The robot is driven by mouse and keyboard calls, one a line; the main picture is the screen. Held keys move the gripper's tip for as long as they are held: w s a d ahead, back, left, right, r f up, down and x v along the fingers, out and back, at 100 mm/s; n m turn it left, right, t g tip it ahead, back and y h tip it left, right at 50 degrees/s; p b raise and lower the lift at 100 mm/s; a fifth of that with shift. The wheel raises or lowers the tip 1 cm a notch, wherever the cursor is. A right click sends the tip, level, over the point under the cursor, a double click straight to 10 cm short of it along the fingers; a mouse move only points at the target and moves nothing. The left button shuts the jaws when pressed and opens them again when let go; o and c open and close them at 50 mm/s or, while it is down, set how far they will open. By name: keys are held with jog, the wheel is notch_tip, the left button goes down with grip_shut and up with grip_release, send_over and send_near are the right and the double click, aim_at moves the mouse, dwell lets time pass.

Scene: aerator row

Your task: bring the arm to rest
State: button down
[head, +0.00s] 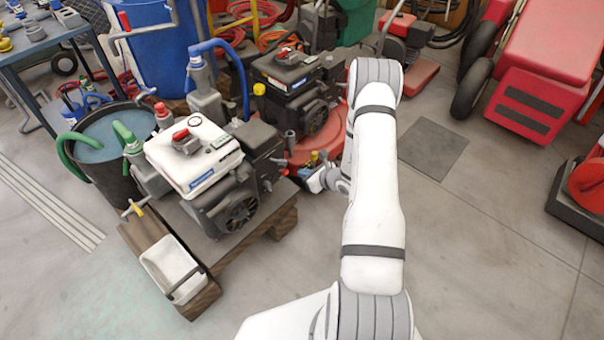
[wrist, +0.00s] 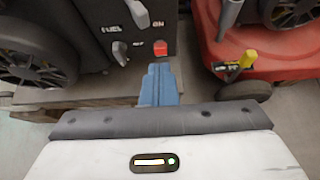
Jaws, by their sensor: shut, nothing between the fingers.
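My arm (head: 375,185) reaches forward from the bottom of the head view and bends down to the left at its far end. My gripper (wrist: 158,70) shows its blue fingers together in the wrist view, with nothing between them. They point at the dark front panel of an engine, just below a red switch (wrist: 160,47) marked ON. A grey knob (wrist: 120,52) and a light lever (wrist: 137,14) by the word FUEL are left of the switch. I cannot tell whether the fingertips touch the panel. In the head view the fingers are small and hard to make out.
The white-topped engine pump (head: 195,155) stands on a wooden pallet (head: 285,218), left of my arm. A red mower (head: 325,140) is close beside my wrist. A black bucket (head: 105,165) with a green hose stands left. Floor right of my arm is clear up to red machines (head: 545,70).

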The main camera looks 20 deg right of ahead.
dwell(0.4)
jog(key=s+a+r+n+g+y+p, duration=0.1)
jog(key=s+a+r+n+g+p, duration=0.3)
jog(key=r, duration=0.8)
jog(key=s+a+r+n+g+y+p, duration=0.1)
jog(key=s+a+r+n+y+p, duration=0.15)
jog(key=a+r+n, duration=0.65)
jog(key=s+a+r+n+g+y+p, duration=0.1)
jog(key=s+a+r+n+g+p, duration=0.15)
jog(key=r, duration=1.15)
jog(key=s+d+r+n+h+p, duration=0.2)
jog(key=s+r+n+h+p, duration=0.3)
jog(key=s+r, duration=0.5)
jog(key=s+d+r+n+h+p, duration=0.3)
jog(key=s+r+n+h+p, duration=0.2)
jog(key=s+r+n, duration=0.5)
jog(key=p+v, duration=0.1)
jog(key=v, duration=0.3)
jog(key=shift+p, duration=0.35)
jog(key=shift+s+f+g, duration=0.1)
jog(key=shift+g, duration=0.15)
